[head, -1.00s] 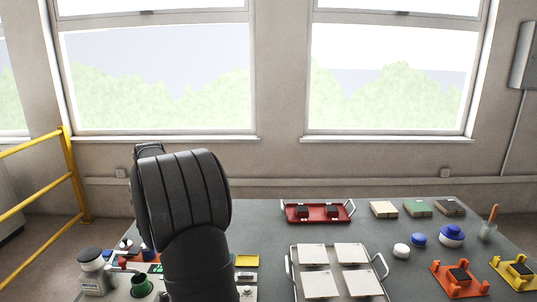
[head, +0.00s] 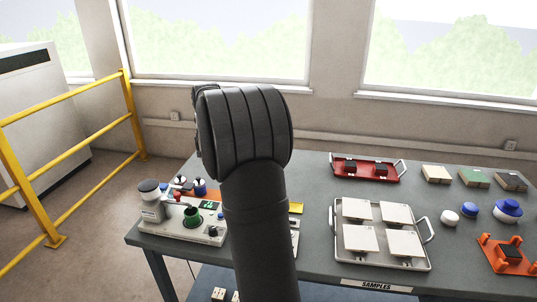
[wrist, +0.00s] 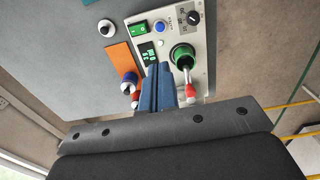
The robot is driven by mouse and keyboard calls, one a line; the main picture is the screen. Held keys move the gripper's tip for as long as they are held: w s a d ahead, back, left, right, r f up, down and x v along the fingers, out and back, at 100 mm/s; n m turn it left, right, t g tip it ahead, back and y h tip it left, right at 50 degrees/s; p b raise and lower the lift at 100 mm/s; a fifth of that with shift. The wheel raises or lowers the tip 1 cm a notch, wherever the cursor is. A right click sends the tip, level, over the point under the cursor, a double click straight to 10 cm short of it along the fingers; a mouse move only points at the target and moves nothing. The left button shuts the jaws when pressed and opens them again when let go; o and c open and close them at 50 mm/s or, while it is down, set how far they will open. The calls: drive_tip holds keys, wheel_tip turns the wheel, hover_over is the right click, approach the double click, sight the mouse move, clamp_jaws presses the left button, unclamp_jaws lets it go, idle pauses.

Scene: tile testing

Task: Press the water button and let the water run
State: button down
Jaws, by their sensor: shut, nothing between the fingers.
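A green cup-like ring (wrist: 182,56) and a red-tipped lever (wrist: 192,92) sit nearer my gripper. My gripper (wrist: 158,80) has blue fingers, shut and empty, just short of the display and left of the green ring. Whether they touch anything cannot be told. The head view shows the machine (head: 176,228) left of my arm, which hides my gripper. No running water is visible.
An orange pad (wrist: 118,54) and a blue-and-white round piece (wrist: 128,80) lie beside the panel. A tray of white tiles (head: 338,236) and a red tray (head: 364,176) are right of my arm.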

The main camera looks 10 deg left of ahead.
wheel_tip(320, 180, down, 7)
drive_tip(key=s+n+t, duration=0.1)
drive_tip(key=n+t, duration=0.8)
drive_tip(key=n, duration=0.1)
drive_tip(key=shift+y, duration=0.4)
drive_tip(key=shift+a, duration=0.1)
drive_tip(key=shift+f, duration=4.45)
drive_tip(key=shift+f, duration=0.4)
